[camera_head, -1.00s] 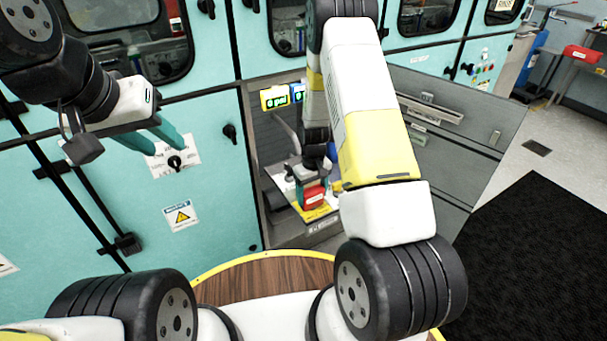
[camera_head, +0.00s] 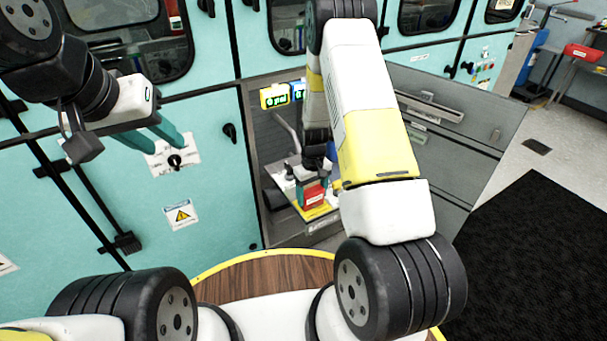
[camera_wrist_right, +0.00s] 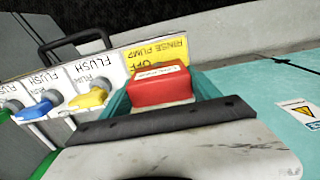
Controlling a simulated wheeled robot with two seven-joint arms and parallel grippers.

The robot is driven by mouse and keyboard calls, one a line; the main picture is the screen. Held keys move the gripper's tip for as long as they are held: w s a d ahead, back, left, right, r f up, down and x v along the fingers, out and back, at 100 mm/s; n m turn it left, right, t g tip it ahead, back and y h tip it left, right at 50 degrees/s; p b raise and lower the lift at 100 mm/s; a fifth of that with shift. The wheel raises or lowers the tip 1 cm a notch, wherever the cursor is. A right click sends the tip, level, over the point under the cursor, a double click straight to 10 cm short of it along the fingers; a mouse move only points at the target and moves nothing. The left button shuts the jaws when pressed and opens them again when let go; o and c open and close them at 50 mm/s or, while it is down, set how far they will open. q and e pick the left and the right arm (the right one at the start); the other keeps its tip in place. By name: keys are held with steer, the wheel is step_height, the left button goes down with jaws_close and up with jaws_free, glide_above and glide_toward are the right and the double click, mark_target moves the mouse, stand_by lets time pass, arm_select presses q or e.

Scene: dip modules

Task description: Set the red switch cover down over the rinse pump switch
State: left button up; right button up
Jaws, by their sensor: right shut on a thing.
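The red switch cover (camera_wrist_right: 160,87) is between the teal fingers of my right gripper (camera_wrist_right: 165,92), which is shut on it. In the right wrist view the cover lies in front of the yellow rinse pump label (camera_wrist_right: 158,52), and the switch itself is hidden. Whether the cover touches the panel I cannot tell. In the head view the red cover (camera_head: 312,195) shows low inside the open cabinet bay, with my right gripper (camera_head: 312,188) at it. My left gripper (camera_head: 162,140) is in front of the teal cabinet, its teal fingers apart with nothing between them.
Beside the rinse pump label are flush switches with a yellow handle (camera_wrist_right: 90,98) and a blue handle (camera_wrist_right: 35,108). A grey open door (camera_head: 440,125) stands right of the bay.

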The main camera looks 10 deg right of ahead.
steer(key=o, duration=1.5)
steer(key=shift+r, duration=0.1)
step_height(320, 180, up, 8)
steer(key=shift+f, duration=0.15)
steer(key=s+a+r+m+t+y, duration=0.1)
steer(key=s+r, duration=0.2)
steer(key=r, duration=0.8)
steer(key=s+r+m+t+y, duration=0.15)
steer(key=s+r, duration=0.25)
steer(key=r, duration=0.7)
steer(key=s+r+t, duration=0.2)
steer(key=s+r, duration=0.4)
steer(key=s, duration=0.2)
steer(key=s+a+r+t, duration=0.1)
steer(key=s+r, duration=0.5)
steer(key=s, duration=0.3)
steer(key=shift+s+m+t, duration=0.15)
steer(key=shift+m+t, duration=0.2)
steer(key=shift+m, duration=0.1)
